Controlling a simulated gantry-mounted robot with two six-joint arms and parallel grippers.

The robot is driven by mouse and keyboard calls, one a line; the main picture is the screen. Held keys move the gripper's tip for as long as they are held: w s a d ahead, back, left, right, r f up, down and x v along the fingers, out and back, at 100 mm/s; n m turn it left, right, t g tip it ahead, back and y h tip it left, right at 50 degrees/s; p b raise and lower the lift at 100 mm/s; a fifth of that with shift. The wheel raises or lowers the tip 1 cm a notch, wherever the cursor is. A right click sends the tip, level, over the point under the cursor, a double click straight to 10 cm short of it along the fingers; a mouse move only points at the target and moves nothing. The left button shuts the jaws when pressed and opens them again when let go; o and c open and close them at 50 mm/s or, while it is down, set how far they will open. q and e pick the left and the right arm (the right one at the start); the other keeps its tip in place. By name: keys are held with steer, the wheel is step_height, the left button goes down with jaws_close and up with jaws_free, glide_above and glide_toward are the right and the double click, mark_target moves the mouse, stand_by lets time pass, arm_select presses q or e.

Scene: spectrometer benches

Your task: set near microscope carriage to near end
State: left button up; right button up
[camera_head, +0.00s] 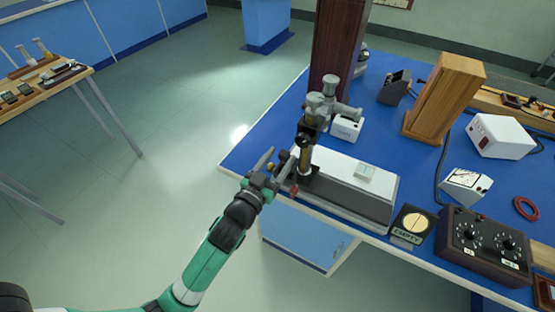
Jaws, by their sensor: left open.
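The microscope (305,150), with a brass tube and grey head, stands upright on its dark carriage (303,182). The carriage is at the left end of a grey bed with a white top (345,185), on the blue bench. My left gripper (275,173) is at the left side of the carriage, beside a red-tipped knob (293,191). Its jaws are open. I cannot tell whether a finger touches the carriage or knob. The gripper hides part of the carriage's left side. My right gripper is not in view.
A round-dial box marked EMPTY (413,225) and a dark control box with knobs (484,240) stand right of the bed. A white meter (466,186), a wooden case (443,98) and a tall dark wooden post (338,45) stand farther back. Open floor lies left of the bench.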

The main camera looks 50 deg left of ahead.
arm_select(q)
steer(key=v, duration=1.1)
steer(key=shift+s+p, duration=0.3)
steer(key=shift+d+r, duration=0.1)
steer(key=w+d+r+n+t+p, duration=0.1)
steer(key=w+d+r+t+p, duration=0.2)
steer(key=r, duration=1.1)
steer(key=w+r+n+t+p, duration=0.1)
steer(key=w+r+t+p, duration=0.2)
steer(key=r, duration=1)
steer(key=s+d+r+m+t+h, duration=0.1)
steer(key=d+r+m+t+h, duration=0.15)
steer(key=r, duration=0.65)
steer(key=s+d+r+m+t+h+p, duration=0.1)
steer(key=d+r+m+h, duration=0.2)
steer(key=r, duration=0.5)
steer(key=s+d+r+m+t+h, duration=0.1)
steer(key=d+r+t+h, duration=0.2)
steer(key=r, duration=0.6)
step_height(320, 180, up, 37)
steer(key=d+m+g+h+p, duration=0.1)
steer(key=p, duration=3.7)
steer(key=shift+w+p, duration=0.3)
steer(key=shift+w, duration=0.2)
